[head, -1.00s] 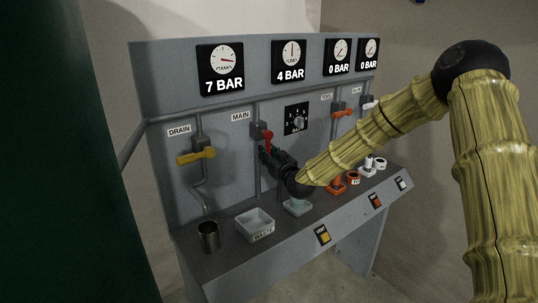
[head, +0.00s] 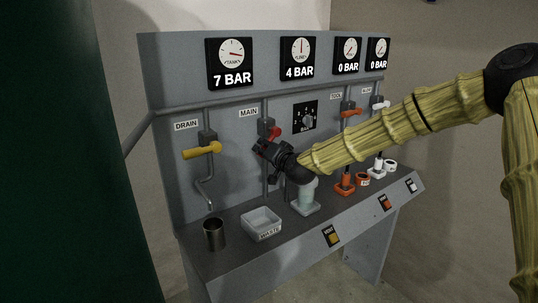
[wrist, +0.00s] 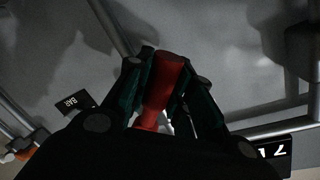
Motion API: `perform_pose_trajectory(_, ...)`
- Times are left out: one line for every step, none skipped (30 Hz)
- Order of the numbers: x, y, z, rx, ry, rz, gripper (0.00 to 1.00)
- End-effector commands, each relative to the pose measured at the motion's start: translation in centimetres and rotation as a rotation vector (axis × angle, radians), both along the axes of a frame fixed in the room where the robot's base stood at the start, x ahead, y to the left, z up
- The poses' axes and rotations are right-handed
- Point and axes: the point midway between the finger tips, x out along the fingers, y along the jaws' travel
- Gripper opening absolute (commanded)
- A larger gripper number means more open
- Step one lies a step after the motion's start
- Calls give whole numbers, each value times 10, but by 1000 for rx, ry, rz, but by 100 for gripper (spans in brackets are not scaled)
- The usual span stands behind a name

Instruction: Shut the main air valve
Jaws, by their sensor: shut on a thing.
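The main air valve has a red handle (head: 274,132) below the MAIN label (head: 249,113) on the grey panel. My gripper (head: 262,147) reaches it from the right and front, and hides the handle's lower part in the head view. In the wrist view the red handle (wrist: 164,80) lies between the two dark fingers, and my gripper (wrist: 165,65) is shut on it. The line gauge (head: 300,60) above reads 4 BAR. The tank gauge (head: 231,63) reads 7 BAR.
The yellow drain handle (head: 202,150) is to the left, above a metal cup (head: 214,234). A white waste tray (head: 261,224) and a pale jar (head: 307,194) stand on the ledge below. Orange (head: 351,113) and white (head: 381,105) valve handles are at right.

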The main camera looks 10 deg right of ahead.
Motion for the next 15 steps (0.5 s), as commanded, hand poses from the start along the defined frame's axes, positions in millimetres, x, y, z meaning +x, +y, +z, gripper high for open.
perform_pose_trajectory(0,0,2,42,15,-3,0)
perform_pose_trajectory(-1,1,4,68,27,-2,0)
perform_pose_trajectory(-1,3,6,103,43,-3,0)
perform_pose_trajectory(-2,4,7,129,55,-2,0)
perform_pose_trajectory(-2,5,9,154,66,-3,0)
perform_pose_trajectory(-3,6,11,190,82,-3,0)
perform_pose_trajectory(-3,7,13,215,94,-3,0)
perform_pose_trajectory(-4,8,15,241,105,-3,0)
perform_pose_trajectory(-4,9,17,275,121,-3,0)
perform_pose_trajectory(-5,10,19,302,133,-3,0)
perform_pose_trajectory(-5,10,21,326,144,-4,0)
perform_pose_trajectory(-6,12,23,360,160,-3,0)
perform_pose_trajectory(-6,13,24,384,171,-3,0)
perform_pose_trajectory(-6,13,26,409,181,-3,0)
perform_pose_trajectory(-6,14,28,439,195,-2,0)
